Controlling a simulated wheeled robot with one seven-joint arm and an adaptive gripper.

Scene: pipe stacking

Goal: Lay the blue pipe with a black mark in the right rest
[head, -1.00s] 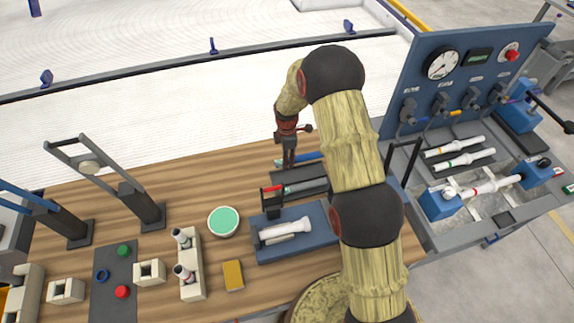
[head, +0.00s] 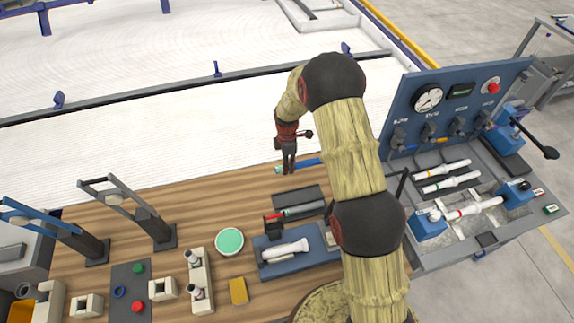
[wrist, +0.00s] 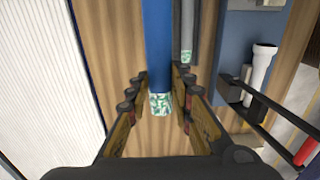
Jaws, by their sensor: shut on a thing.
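My gripper (wrist: 159,105) is shut on the blue pipe (wrist: 157,40), near its green-and-white speckled end (wrist: 160,104). In the head view my gripper (head: 288,172) is at the far edge of the wooden table, and the blue pipe (head: 308,162) runs to its right, with a teal end at its left. No black mark shows on the part of the pipe in view. A dark tray (head: 290,191) lies just nearer than the pipe. I cannot tell which place is the right rest; my arm hides part of the table.
A blue block (head: 265,243) with a white fitting stands nearer on the table (head: 75,195). A grey pipe (wrist: 187,30) lies beside the blue pipe in the wrist view. At right, a bench with a gauge panel (head: 440,115) holds several banded white pipes. A round green-topped tub (head: 229,241) stands left.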

